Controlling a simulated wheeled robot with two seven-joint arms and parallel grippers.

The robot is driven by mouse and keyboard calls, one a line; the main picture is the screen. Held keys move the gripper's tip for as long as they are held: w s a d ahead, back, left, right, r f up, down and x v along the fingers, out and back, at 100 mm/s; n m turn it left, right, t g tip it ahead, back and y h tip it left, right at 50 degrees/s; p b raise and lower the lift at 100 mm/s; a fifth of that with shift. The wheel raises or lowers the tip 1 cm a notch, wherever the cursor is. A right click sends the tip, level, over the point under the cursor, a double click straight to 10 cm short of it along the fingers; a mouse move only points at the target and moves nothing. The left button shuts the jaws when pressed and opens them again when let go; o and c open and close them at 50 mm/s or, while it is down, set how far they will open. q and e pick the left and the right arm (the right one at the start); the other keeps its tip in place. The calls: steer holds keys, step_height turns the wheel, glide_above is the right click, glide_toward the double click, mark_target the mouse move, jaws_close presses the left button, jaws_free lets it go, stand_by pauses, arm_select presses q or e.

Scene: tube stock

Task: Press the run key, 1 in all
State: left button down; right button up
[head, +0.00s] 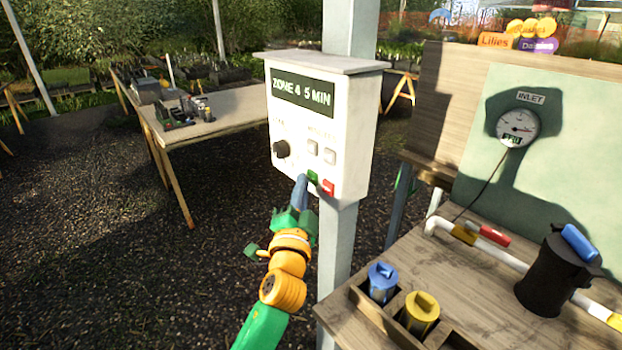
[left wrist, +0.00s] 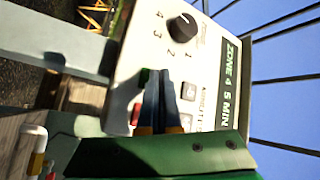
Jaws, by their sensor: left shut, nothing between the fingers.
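The white control box (head: 350,110) is fixed to a grey post, and its display (head: 302,92) reads "ZONE 4 5 MIN". A green key (head: 313,177) and a red key (head: 328,187) sit at its lower edge; I cannot read their labels. My left gripper (head: 301,182) is shut and empty, with blue-grey fingertips just left of the green key. In the left wrist view the shut fingers (left wrist: 160,95) lie in front of the panel, beside the green key (left wrist: 144,77) and the red key (left wrist: 136,114). I cannot tell whether they touch the panel. My right gripper is out of view.
A black dial (head: 281,148) and two grey buttons (head: 313,147) are above the keys. A wooden bench (head: 480,325) at right holds blue-capped and yellow-capped cartridges, a pipe and a black filter. An inlet gauge (head: 517,127) is behind. Another table (head: 235,112) stands back left.

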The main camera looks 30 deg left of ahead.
arm_select(q)
steer(key=shift+w+d, duration=0.1)
steer(key=shift+w, duration=0.2)
stand_by(0.5)
stand_by(0.4)
steer(key=shift+s+a, duration=0.3)
steer(key=shift+s, duration=0.4)
steer(key=s, duration=0.1)
steer(key=s+a+p, duration=0.1)
steer(key=s, duration=0.1)
steer(key=s+a, duration=0.1)
steer(key=shift+s+p, duration=0.3)
steer(key=shift+p, duration=0.05)
stand_by(0.3)
